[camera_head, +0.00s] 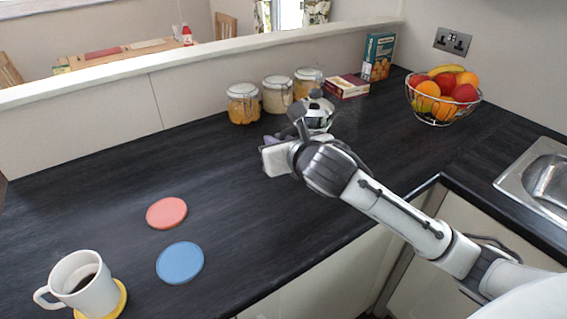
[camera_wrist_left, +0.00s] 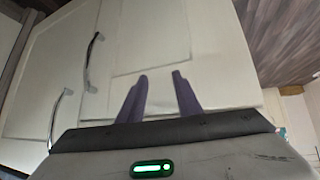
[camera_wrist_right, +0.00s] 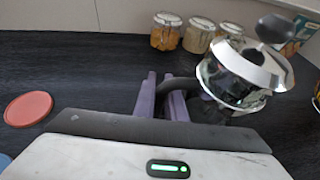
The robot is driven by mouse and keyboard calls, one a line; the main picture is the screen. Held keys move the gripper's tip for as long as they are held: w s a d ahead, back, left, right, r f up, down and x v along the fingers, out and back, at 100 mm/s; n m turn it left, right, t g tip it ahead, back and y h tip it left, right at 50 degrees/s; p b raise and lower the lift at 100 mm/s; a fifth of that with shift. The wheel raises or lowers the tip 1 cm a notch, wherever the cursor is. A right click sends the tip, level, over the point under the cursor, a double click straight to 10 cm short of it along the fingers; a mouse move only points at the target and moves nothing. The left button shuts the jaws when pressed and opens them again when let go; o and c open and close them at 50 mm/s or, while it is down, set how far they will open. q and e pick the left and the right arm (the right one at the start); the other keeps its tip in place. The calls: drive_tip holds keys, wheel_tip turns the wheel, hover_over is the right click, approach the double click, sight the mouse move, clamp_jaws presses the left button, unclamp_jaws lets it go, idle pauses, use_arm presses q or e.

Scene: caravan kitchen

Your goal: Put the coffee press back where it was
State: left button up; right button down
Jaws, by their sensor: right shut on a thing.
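The coffee press (camera_head: 316,115) has a glass body, shiny metal lid and dark knob. It is beyond my right gripper (camera_head: 285,140) in the head view, partly hidden by it. In the right wrist view the press (camera_wrist_right: 243,76) stands to the right of the fingers, and my right gripper (camera_wrist_right: 165,97) is shut on its dark handle (camera_wrist_right: 177,84). I cannot tell whether its base touches the counter. My left gripper (camera_wrist_left: 160,95) shows only in its wrist view, open and empty, with cream cupboard doors in front of it.
Several things line the back of the black counter (camera_head: 90,190): jars (camera_head: 243,105), boxes (camera_head: 378,57) and a fruit bowl (camera_head: 441,98). A red coaster (camera_head: 166,213), a blue coaster (camera_head: 180,263) and a coffee mug (camera_head: 83,286) on a yellow coaster are at left. The middle left is clear.

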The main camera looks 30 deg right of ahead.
drive_tip(key=shift+f, duration=2.55)
drive_tip(key=shift+f, duration=0.1)
drive_tip(key=c, duration=1.8)
unclamp_jaws()
drive_tip(key=shift+f, duration=0.15)
drive_tip(key=shift+r, duration=0.2)
drive_tip(key=v, duration=1.2)
drive_tip(key=shift+f, duration=0.1)
drive_tip(key=shift+s, duration=0.1)
